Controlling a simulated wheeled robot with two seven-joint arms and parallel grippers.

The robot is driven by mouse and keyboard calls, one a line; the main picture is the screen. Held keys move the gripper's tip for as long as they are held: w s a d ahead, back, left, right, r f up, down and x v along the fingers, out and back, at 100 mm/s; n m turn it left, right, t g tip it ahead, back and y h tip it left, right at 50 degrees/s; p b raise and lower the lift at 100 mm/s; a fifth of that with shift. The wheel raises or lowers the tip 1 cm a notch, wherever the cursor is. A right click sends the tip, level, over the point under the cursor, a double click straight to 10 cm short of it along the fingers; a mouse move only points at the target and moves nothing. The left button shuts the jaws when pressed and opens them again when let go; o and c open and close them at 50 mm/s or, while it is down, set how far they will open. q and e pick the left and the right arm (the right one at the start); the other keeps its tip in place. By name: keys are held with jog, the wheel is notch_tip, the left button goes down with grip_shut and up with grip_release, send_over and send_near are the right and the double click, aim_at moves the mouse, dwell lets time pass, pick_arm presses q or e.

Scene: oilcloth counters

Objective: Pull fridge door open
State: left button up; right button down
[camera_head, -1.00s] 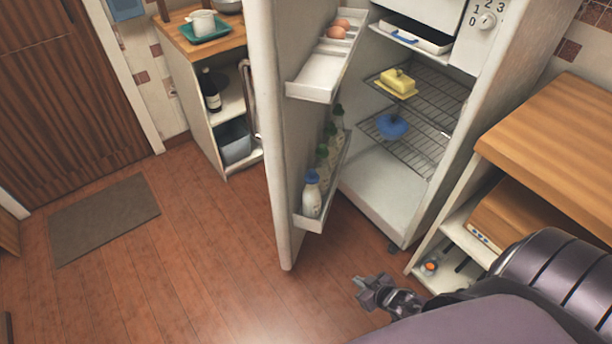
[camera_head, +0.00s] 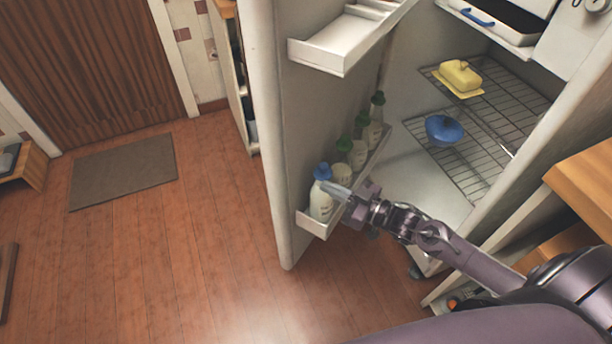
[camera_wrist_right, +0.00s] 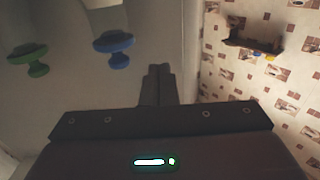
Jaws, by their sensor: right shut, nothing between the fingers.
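The fridge door (camera_head: 262,120) stands wide open, its inner side with shelves facing right. My right gripper (camera_head: 338,190) is shut and empty. In the head view it overlaps the lower door shelf, close to the front bottle with a blue cap (camera_head: 321,200); I cannot tell if it touches. In the right wrist view its closed fingers (camera_wrist_right: 158,72) point along the door's inner face, with a blue cap (camera_wrist_right: 114,46) and a green cap (camera_wrist_right: 28,58) to their left. The fridge interior (camera_head: 405,172) is exposed. My left gripper is not in view.
Several bottles stand in the lower door shelf (camera_head: 312,226). A yellow butter dish (camera_head: 460,76) and a blue bowl (camera_head: 443,129) sit on wire racks. A wooden counter (camera_head: 585,180) is at right.

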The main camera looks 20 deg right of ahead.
aim_at(295, 171)
jog(key=x, duration=0.7)
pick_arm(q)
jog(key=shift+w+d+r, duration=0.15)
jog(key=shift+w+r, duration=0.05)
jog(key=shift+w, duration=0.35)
pick_arm(e)
jog(key=shift+w+a, duration=0.15)
jog(key=shift+w, duration=0.15)
